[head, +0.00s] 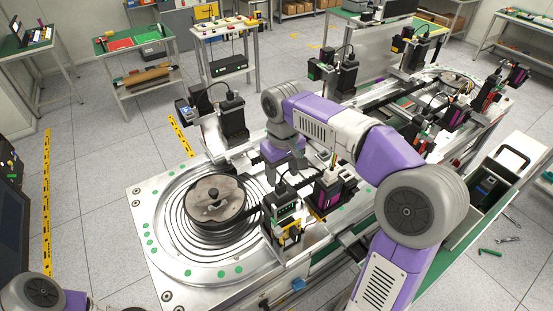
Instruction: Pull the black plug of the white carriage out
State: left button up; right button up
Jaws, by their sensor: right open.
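My right arm comes in from the right, and its grey gripper (284,163) points down above the frame, between the round plate and the near black-and-purple unit. It is open, with nothing visible between its fingers. A light upright plate with a black motor block (233,118) stands behind the round plate; a black cable loops over the block. Near the gripper stand a black-and-purple unit (330,190) and a black-and-green unit (284,208) with dark cables. I cannot tell which part is the white carriage or its black plug. My left gripper is out of view.
The silver profile frame (160,235) carries a round grooved track with a dark disc (216,200). More black units stand along the far frame, partly behind my right arm. A dark open box (493,180) is on the right bench. Open floor lies left.

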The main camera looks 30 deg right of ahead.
aim_at(282, 186)
jog(key=shift+f, duration=3)
jog(key=c, duration=1)
jog(key=shift+c, duration=0.2)
jog(key=shift+w+r, duration=0.1)
jog(key=shift+r, duration=0.1)
jog(key=shift+r+p, duration=0.65)
jog(key=shift+r, duration=0.1)
jog(key=shift+r, duration=0.1)
jog(key=shift+r+p, duration=1.4)
jog(key=shift+r, duration=0.1)
